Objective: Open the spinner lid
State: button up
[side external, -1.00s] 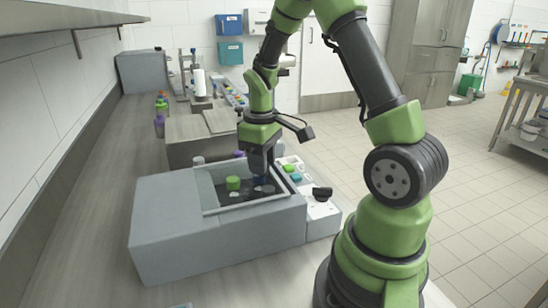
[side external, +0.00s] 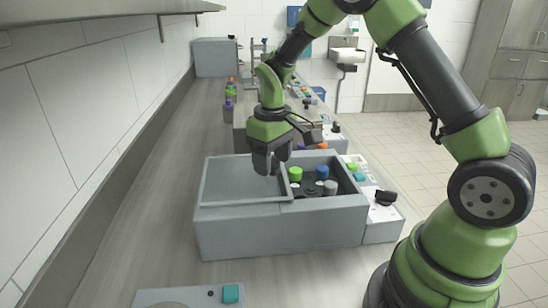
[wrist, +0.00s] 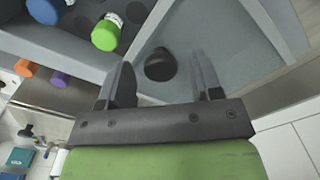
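The grey spinner box (side external: 285,236) stands on the bench with its flat grey lid (side external: 235,180) over the left part of the top. The right part is open and shows a dark inside with a green-capped vial (side external: 295,174), a blue one (side external: 322,172) and a grey one (side external: 330,187). In the wrist view the lid (wrist: 225,30) carries a round black knob (wrist: 160,65). My gripper (wrist: 165,82) is open and empty, with a finger to either side of the knob in that view. My gripper (side external: 270,168) is low over the lid's right edge; contact cannot be told.
A panel with buttons and a black knob (side external: 386,197) adjoins the box on the right. Orange (wrist: 25,68) and purple (wrist: 60,79) vials lie just outside the box. A device with a teal button (side external: 230,293) is at the front. The wall runs along the left; bench is clear between.

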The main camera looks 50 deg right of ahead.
notch_tip(320, 180, up, 9)
jog(key=shift+f, duration=0.2)
jog(key=shift+r, duration=0.65)
jog(key=s+a+r+m+t, duration=0.2)
jog(key=s+a+r+t, duration=0.2)
jog(key=s+r, duration=0.45)
jog(key=s+a+f+m+t+y, duration=0.1)
jog(key=s+a+m+t+y, duration=0.1)
jog(key=s, duration=0.9)
jog(key=shift+a+t, duration=0.6)
jog(key=shift+a, duration=0.05)
